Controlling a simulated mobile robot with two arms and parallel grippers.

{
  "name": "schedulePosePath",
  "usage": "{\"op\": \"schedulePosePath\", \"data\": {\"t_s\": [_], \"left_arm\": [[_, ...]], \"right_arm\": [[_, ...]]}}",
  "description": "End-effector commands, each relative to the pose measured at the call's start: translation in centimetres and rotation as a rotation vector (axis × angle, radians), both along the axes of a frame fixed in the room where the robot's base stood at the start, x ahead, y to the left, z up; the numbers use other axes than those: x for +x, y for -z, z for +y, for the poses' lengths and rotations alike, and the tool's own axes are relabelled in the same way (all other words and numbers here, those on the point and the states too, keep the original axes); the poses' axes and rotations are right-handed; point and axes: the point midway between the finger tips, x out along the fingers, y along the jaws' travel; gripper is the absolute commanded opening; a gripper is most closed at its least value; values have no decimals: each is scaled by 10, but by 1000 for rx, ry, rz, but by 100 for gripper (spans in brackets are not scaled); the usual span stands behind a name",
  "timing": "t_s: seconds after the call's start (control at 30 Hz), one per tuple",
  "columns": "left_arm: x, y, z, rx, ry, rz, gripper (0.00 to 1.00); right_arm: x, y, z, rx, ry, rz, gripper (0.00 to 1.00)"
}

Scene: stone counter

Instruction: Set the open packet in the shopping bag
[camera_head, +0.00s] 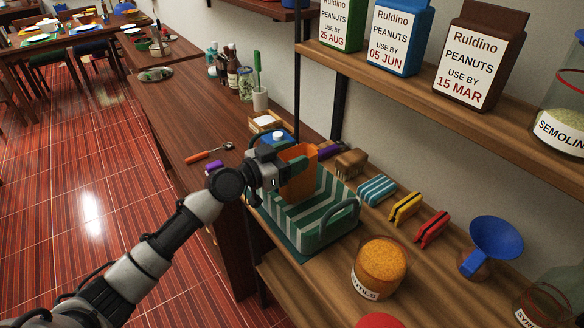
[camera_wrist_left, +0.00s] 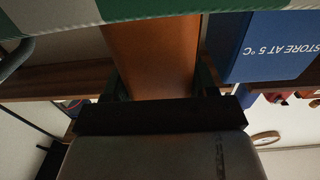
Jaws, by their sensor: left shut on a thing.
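The open packet is an orange, open-topped box (camera_head: 298,184) held upright at the shopping bag in the head view. The shopping bag (camera_head: 322,232) has green and white stripes and a green handle, and stands on the wooden shelf. My left gripper (camera_head: 277,171) is shut on the packet, at the bag's back left side. In the left wrist view the packet (camera_wrist_left: 152,55) fills the space between the fingers, beside the striped bag (camera_wrist_left: 60,20). My right gripper is not in view.
A blue carton (camera_wrist_left: 270,45) is close to the packet. A jar of orange lentils (camera_head: 380,267) and a blue funnel (camera_head: 496,245) stand to the right. An upper shelf (camera_head: 400,75) holds peanut packets.

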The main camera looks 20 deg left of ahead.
Motion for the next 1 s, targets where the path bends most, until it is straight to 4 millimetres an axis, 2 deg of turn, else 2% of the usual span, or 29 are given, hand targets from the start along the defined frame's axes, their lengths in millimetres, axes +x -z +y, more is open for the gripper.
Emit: {"op": "schedulePosePath", "data": {"t_s": [0.03, 0.13, 0.57, 0.6, 0.67, 1.0], "left_arm": [[0, 12, 0, -1, 0, 5, 5], [0, 23, 0, -2, 0, 4, 5], [0, 29, 0, 0, 0, 0, 5], [0, 27, 0, 1, 0, 1, 62], [0, 27, 0, 1, 0, 1, 68], [0, 23, 0, 0, 0, 1, 68]], "right_arm": [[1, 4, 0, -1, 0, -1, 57], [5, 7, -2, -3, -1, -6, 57], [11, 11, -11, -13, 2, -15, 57], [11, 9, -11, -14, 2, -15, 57], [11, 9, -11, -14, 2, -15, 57], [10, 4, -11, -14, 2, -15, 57]]}}
